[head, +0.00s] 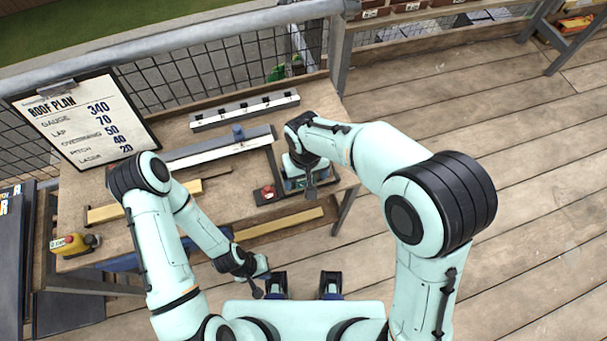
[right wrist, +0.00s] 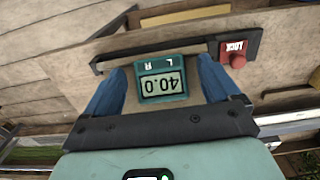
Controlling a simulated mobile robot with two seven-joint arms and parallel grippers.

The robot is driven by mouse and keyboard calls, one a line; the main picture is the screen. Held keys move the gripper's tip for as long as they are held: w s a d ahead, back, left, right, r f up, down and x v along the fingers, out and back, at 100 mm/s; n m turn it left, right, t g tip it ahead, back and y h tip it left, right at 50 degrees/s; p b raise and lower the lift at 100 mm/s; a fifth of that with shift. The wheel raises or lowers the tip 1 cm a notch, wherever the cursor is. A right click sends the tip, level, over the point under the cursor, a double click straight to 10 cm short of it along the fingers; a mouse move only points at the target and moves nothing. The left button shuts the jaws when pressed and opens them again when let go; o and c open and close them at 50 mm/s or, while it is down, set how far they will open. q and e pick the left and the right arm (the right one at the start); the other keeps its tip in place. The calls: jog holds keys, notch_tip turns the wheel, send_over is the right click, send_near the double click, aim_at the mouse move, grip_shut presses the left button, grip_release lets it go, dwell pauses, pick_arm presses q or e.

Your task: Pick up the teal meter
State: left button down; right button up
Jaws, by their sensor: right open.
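The teal meter (right wrist: 161,82) lies on the wooden bench in the right wrist view, its display reading 40.0 upside down. My right gripper (right wrist: 160,72) is open, with one blue finger on each side of the meter. Whether the fingers touch it I cannot tell. In the head view my right gripper (head: 300,178) is over the bench's right end and mostly hides the meter. My left gripper (head: 256,280) hangs in front of the bench, away from the meter, and its fingers are too small to read.
A red LOCK knob (right wrist: 236,55) sits on a dark bracket right beside the meter. A white rail (head: 222,150) and a grey slotted bar (head: 245,109) lie farther back on the bench. A roof plan board (head: 85,120) stands left. A yellow device (head: 72,243) sits at the front left.

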jog(key=shift+f, duration=0.15)
jog(key=c, duration=1.2)
